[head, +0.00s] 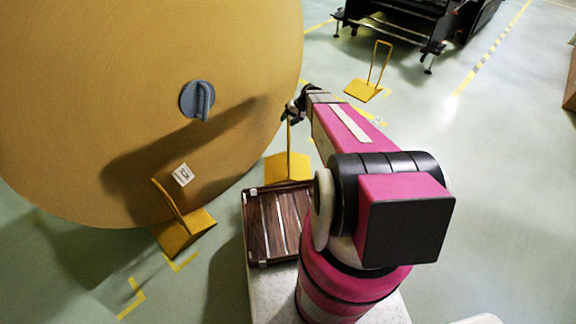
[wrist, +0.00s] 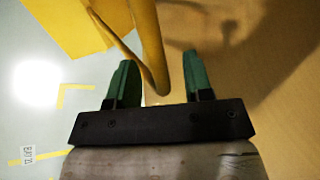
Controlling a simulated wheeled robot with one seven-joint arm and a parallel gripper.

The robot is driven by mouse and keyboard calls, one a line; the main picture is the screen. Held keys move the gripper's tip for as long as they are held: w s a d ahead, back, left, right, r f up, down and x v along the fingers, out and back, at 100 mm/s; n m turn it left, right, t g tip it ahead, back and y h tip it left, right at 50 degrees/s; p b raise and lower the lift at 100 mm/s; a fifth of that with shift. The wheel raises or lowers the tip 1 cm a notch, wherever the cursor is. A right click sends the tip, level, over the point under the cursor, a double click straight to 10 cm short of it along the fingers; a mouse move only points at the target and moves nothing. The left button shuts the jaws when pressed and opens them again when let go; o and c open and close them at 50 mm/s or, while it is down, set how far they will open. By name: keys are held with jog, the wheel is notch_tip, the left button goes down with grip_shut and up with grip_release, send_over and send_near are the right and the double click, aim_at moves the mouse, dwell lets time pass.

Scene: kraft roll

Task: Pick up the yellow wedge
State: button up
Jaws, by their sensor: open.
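A yellow wedge (head: 288,168) with an upright handle stands on the floor beside the big kraft roll (head: 90,90), just beyond my tray. My gripper (head: 294,108) is at the top of this handle. In the wrist view, my gripper (wrist: 159,58) has its two green fingers apart. The bent end of the yellow handle shows between them, nearer the left finger, with the wedge (wrist: 78,22) at the upper left. Whether a finger touches the handle cannot be told. Two similar wedges are a left one (head: 186,234) against the roll and a far one (head: 363,90) on open floor.
The roll fills the upper left, with a grey core plug (head: 197,100) and a white label (head: 182,175) on its face. A black machine frame (head: 420,25) stands at the back. Floor to the right is clear, with yellow markings.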

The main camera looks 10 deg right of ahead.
grip_shut()
dwell(1.4)
